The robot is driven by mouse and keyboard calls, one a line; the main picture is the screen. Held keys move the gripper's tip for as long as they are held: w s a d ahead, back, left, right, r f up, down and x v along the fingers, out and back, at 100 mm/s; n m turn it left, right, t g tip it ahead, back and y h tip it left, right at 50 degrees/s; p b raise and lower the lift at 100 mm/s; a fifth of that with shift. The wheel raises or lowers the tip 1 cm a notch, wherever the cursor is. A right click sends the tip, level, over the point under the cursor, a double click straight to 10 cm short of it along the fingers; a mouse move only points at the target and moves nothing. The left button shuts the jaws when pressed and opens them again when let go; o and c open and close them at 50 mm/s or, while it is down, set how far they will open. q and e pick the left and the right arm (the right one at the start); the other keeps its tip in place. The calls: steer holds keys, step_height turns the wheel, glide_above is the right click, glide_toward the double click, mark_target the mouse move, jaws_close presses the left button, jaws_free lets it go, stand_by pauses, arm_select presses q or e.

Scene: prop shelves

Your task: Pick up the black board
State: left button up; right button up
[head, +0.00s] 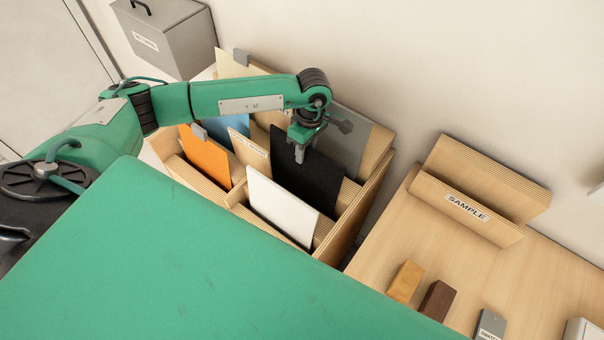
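The black board (308,182) stands tilted in the wooden rack (349,222), between a white board (282,205) in front and a grey board (347,138) behind. My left gripper (300,153) points down at the upper edge of the black board, with a finger overlapping the board's face. I cannot tell whether the fingers are closed on it or only placed around the edge. The board's lower part is hidden in the rack. My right gripper is not in view.
An orange board (205,157) and a blue board (232,131) stand left in the rack. A grey box (165,38) is at the back left. Right, a wooden table (470,262) bears a SAMPLE holder (466,207) and small blocks (437,299). A wall stands behind.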

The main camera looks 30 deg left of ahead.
arm_select(q)
steer(key=shift+s+f, duration=0.15)
steer(key=shift+f, duration=0.4)
steer(key=shift+f+p, duration=0.3)
steer(key=shift+f, duration=0.3)
jaws_close()
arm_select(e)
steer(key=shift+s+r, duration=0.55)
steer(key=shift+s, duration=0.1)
arm_select(q)
steer(key=shift+r, duration=0.15)
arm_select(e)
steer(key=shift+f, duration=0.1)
